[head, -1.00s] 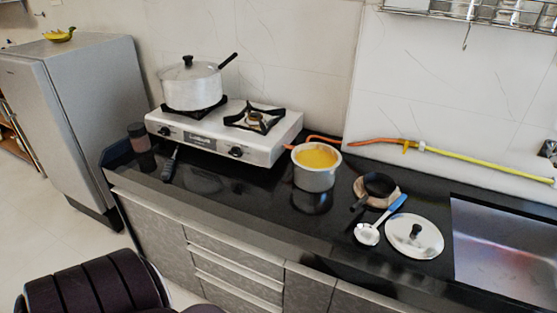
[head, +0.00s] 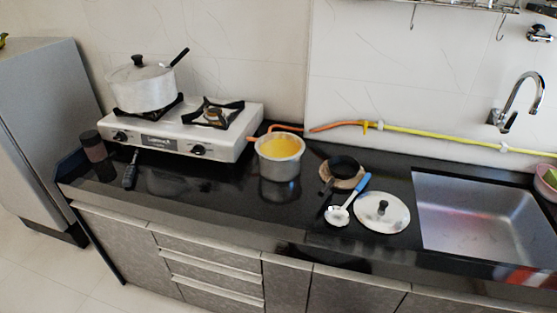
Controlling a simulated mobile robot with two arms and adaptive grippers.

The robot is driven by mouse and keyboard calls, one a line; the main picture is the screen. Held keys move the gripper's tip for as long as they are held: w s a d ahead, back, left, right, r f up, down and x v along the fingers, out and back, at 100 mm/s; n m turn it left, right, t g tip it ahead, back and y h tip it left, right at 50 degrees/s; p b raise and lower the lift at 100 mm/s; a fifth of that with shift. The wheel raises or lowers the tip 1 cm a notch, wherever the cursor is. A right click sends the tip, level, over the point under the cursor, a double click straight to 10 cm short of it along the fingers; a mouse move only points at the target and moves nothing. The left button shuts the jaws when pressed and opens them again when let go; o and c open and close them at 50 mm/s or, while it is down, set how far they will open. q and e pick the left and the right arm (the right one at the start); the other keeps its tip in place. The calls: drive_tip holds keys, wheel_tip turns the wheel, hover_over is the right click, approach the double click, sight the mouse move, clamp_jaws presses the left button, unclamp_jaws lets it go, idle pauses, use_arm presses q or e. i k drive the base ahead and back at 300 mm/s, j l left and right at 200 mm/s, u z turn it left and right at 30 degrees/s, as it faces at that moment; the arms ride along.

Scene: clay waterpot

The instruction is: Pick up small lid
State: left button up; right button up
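A small round silver lid (head: 371,218) with a black knob lies flat on the black counter, just left of the sink. Another lid (head: 137,66) with a dark knob sits on the large pot on the stove at the left. Neither of my grippers shows in the head view.
A ladle (head: 338,215) with a blue handle lies close to the left of the small lid. A small black pan (head: 344,168) is behind it. A pot of yellow liquid (head: 279,165) stands further left. The stove (head: 165,141) is at left, the sink (head: 480,240) at right.

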sight(381, 211)
drive_tip(key=i+j+z, duration=0.3)
drive_tip(key=j+z, duration=0.25)
drive_tip(key=j, duration=0.15)
drive_tip(key=i+j+z, duration=0.15)
drive_tip(key=j+z, duration=0.15)
drive_tip(key=j, duration=0.15)
drive_tip(key=j+z, duration=0.3)
drive_tip(key=i+j, duration=0.05)
drive_tip(key=j, duration=0.05)
